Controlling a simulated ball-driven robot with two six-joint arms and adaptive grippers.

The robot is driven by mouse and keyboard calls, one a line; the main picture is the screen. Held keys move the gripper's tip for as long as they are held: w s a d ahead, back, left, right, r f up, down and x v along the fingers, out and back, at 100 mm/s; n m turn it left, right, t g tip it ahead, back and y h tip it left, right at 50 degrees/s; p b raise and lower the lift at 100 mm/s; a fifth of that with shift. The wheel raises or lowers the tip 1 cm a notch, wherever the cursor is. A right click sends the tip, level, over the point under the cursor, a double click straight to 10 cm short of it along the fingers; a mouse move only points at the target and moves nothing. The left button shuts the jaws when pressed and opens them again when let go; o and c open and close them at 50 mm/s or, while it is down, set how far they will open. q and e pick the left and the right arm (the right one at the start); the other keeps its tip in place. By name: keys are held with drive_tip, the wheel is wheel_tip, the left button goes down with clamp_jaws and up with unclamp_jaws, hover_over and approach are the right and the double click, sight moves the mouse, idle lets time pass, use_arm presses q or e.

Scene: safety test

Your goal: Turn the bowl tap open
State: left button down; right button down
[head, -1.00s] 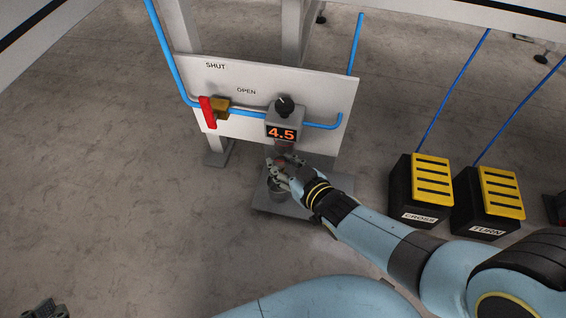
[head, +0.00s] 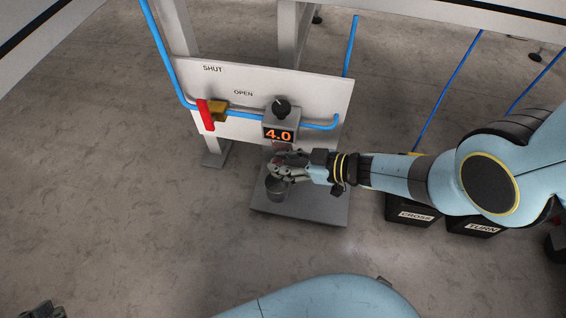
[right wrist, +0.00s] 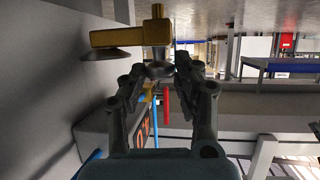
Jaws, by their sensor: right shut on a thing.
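A brass tap (head: 219,110) with a red lever (head: 206,115) sits on the white panel (head: 240,80) marked SHUT and OPEN. My right gripper (head: 277,165) is below the display box and just above a grey cup (head: 277,190), well right of the red lever. In the right wrist view my right gripper (right wrist: 160,72) is shut on a small grey round piece (right wrist: 159,69) joined to a brass bar (right wrist: 118,38). The red lever (right wrist: 166,103) shows beyond the fingers. Part of my left gripper (head: 42,310) shows at bottom left; its jaws are unclear.
The display box (head: 282,121) reads 4.0 and has a black knob. A grey plate (head: 315,208) bears the cup. Blue pipe (head: 165,50) runs along the panel.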

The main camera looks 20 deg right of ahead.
idle(0.5)
drive_tip(key=c, duration=1)
unclamp_jaws()
drive_tip(key=shift+d, duration=0.1)
drive_tip(key=v, duration=0.8)
